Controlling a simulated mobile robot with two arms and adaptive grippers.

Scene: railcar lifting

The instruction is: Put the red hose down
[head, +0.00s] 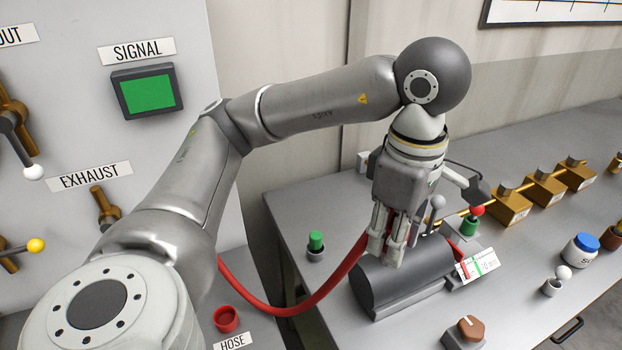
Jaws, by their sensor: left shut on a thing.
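The red hose (300,306) comes out from behind my arm at the left, sags in front of the bench edge and rises to my left gripper. My left gripper (389,246) points down and is shut on the hose near its end. It is over the left part of a dark grey cylinder (412,272) on the bench. The fingers hide the hose end, and I cannot tell whether it touches the cylinder. An empty-looking red cup (226,318) stands at the lower left, by a label reading HOSE (233,341). My right gripper is not in view.
A grey panel with a green SIGNAL screen (147,92) and brass levers stands at the left. On the bench (330,205) are a green-capped holder (316,243), a brown knob (466,331), a blue-lidded jar (581,248) and brass blocks (511,207) along a pipe.

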